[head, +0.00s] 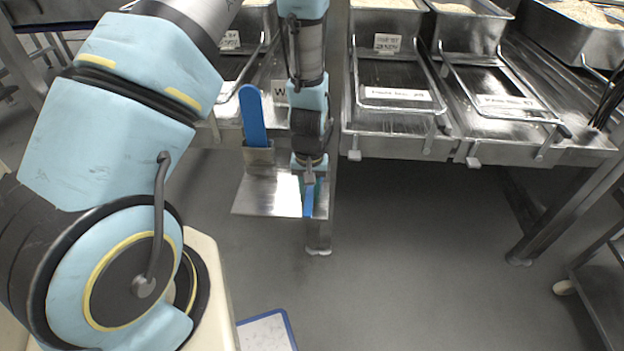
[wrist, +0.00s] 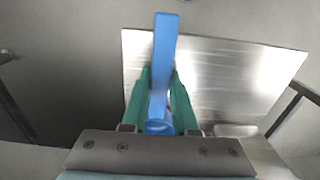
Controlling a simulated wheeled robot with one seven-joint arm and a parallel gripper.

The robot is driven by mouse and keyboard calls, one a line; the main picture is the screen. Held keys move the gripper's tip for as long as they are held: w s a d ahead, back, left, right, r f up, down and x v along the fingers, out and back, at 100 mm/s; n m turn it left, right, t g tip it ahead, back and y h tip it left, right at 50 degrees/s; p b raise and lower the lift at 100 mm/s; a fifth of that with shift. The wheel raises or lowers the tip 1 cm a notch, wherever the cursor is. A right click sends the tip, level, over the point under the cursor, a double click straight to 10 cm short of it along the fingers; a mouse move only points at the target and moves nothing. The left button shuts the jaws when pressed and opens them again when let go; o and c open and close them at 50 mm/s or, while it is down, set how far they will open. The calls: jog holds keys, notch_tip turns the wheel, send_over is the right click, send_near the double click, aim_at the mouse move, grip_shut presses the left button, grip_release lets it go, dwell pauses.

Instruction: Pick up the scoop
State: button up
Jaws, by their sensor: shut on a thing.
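My gripper (head: 309,180) is at the shelf plate below the counter in the head view. In the wrist view, its green fingers (wrist: 160,105) are shut on a long blue handle, which I take for the scoop (wrist: 164,55). In the head view the held blue piece (head: 308,200) shows just under the fingers, at the plate's right side. Its scooping end is not clearly visible. Whether it touches the plate is unclear. A second, larger blue handle (head: 253,115) stands upright in a metal holder (head: 258,157) to the left.
A bare metal plate (head: 265,195) sticks out below the counter; it also fills the right of the wrist view (wrist: 225,75). Metal pans of rice (head: 460,8) stand at the back, behind labelled metal trays (head: 395,105). A blue-edged white item (head: 265,332) lies low in front. Grey floor is open at centre right.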

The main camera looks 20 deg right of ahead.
aim_at(310, 193)
grip_shut()
jog(key=shift+r, duration=0.1)
notch_tip(310, 193, up, 16)
jog(key=p, duration=0.5)
dwell(0.5)
